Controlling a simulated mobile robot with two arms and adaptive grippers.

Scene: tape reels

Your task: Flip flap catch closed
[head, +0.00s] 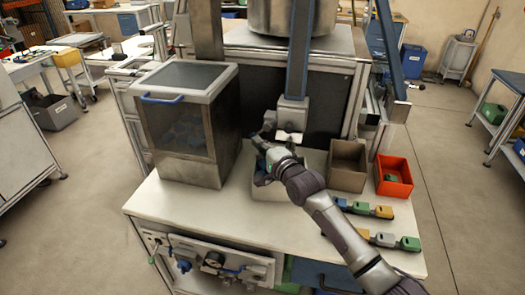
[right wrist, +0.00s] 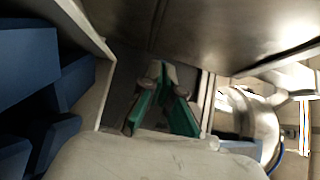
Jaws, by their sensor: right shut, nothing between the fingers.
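My right gripper (head: 264,158) reaches in from the lower right of the head view, below the pale head of the blue-columned station (head: 291,112). In the right wrist view its green fingers (right wrist: 158,100) are shut with nothing visible between them. A small white plate (head: 289,136) sits under the station head, just above and right of the gripper. I cannot tell whether it is the flap catch, or whether the catch is open or closed. My wrist hides part of that area. My left gripper is not in view.
Below the gripper is a pale open box (head: 268,192); blue blocks (right wrist: 45,85) fill the wrist view's left. A lidded bin (head: 188,120) stands left. A grey-brown bin (head: 347,165) and an orange bin (head: 394,176) stand right. The bench front left (head: 185,205) is clear.

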